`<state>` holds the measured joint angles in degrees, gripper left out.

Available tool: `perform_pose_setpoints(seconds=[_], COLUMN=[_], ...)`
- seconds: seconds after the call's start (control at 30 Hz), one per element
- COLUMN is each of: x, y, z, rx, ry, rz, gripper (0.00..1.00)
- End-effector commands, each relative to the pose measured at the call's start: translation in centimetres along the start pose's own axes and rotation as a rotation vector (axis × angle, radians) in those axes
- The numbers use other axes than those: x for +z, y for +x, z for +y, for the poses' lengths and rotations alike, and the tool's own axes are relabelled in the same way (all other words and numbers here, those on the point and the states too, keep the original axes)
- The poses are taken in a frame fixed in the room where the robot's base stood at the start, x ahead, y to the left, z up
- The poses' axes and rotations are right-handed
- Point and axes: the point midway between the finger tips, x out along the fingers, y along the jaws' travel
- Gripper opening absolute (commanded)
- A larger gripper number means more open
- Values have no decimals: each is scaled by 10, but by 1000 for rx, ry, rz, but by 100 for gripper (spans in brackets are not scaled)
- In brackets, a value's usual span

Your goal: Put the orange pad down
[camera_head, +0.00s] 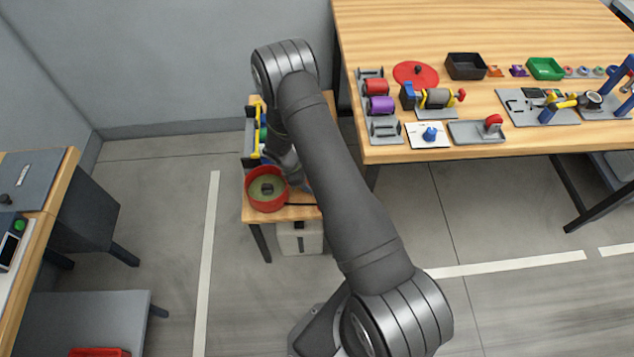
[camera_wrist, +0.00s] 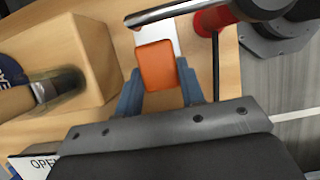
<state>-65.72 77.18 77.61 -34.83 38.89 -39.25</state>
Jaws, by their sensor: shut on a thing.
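The orange pad (camera_wrist: 155,66) is a small rounded block in the wrist view. My gripper (camera_wrist: 158,82) has a blue finger on each side of it and is shut on it. Behind the pad lies a white strip (camera_wrist: 150,32) on a wooden surface (camera_wrist: 112,22); I cannot tell whether the pad touches either. In the head view my arm hides the gripper and the pad, over or beside the small wooden stand (camera_head: 254,213).
A metal bar (camera_wrist: 180,10) and a red part (camera_wrist: 212,20) are close to the pad. A wooden block (camera_wrist: 70,45) is at left, with an OPEN sign (camera_wrist: 42,164) below. A red round bowl (camera_head: 267,203) sits on the stand; the workbench (camera_head: 450,30) at right is crowded.

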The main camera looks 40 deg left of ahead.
Motion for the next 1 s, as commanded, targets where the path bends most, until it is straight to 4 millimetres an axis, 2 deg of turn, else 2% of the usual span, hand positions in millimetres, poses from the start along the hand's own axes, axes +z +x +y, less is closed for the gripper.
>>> perform_pose_setpoints(seconds=[0.23,0.33,0.7,0.73,0.8,1.0], x=[37,30,28,29,29,29], y=[14,24,28,27,27,27], z=[0,0,0,0,0,0], rx=[-2,0,0,1,1,1], ry=[3,-1,0,0,0,0], rz=[-1,0,0,0,0,0], gripper=[18,18,18,42,55,58])
